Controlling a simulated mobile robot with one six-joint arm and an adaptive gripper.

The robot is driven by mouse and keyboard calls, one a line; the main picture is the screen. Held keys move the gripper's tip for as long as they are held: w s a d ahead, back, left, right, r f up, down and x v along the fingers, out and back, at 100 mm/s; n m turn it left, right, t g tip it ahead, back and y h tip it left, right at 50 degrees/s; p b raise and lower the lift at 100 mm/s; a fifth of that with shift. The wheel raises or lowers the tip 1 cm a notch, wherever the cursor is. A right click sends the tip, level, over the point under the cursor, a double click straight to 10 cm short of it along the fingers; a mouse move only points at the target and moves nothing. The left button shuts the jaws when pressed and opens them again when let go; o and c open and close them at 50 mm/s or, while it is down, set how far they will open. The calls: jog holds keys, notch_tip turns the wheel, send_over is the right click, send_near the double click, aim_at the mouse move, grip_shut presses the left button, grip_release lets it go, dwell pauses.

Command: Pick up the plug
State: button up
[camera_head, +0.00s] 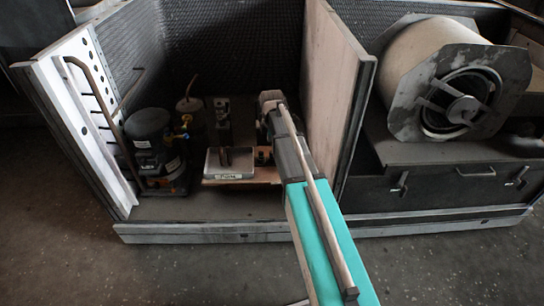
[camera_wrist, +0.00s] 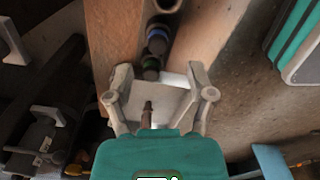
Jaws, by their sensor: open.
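My gripper (camera_wrist: 158,72) is open in the wrist view, with one pale finger on each side and nothing clasped. A dark fitting with blue and green bands (camera_wrist: 156,46) stands just ahead of and between the fingertips, over a wooden board; it may be the plug, but I cannot tell for sure. A short brown rod-like piece (camera_wrist: 147,113) shows between the fingers, in front of a pale plate. In the head view my gripper (camera_head: 270,103) is mostly hidden by my arm, inside the open left bay, and no plug can be made out there.
A shallow grey tray (camera_head: 212,167) stands left of my arm on a wooden board (camera_head: 262,176). A dark compressor-like unit (camera_head: 150,145) and upright pipes are further left. A tall partition (camera_head: 334,100) stands close on the right, with the large blower drum (camera_head: 425,60) beyond it.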

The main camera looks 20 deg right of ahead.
aim_at(272, 156)
jog(key=shift+w+f+b, duration=0.1)
jog(key=shift+f+b, duration=2.35)
jog(key=shift+f, duration=0.1)
jog(key=c, duration=0.9)
